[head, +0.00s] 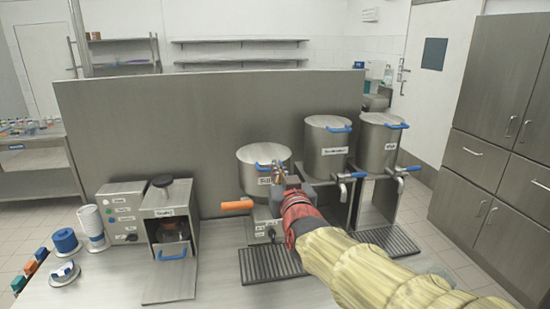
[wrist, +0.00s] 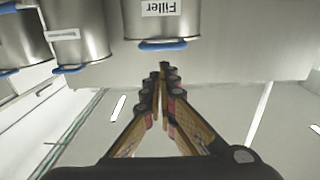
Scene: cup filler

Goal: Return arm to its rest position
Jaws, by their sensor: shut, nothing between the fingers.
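My arm reaches in from the lower right of the head view in a yellow sleeve with a red wrist. My gripper (head: 279,176) is in front of the steel filler pot (head: 255,158). In the wrist view my gripper (wrist: 162,75) is shut, its fingertips together with nothing between them. The filler pot (wrist: 165,18) with its label and blue handle lies just beyond the fingertips in that view. Whether the fingers touch the pot cannot be told. An orange handle (head: 237,205) sticks out to the left below the pot. My wrist hides part of the filler's base.
Two steel pots with taps, the middle one (head: 326,145) and the right one (head: 380,140), stand right of the filler. A machine with an open front (head: 170,225) stands left. A blue-topped spool (head: 65,241) and small coloured boxes sit at the table's left. A steel panel (head: 160,120) closes the back.

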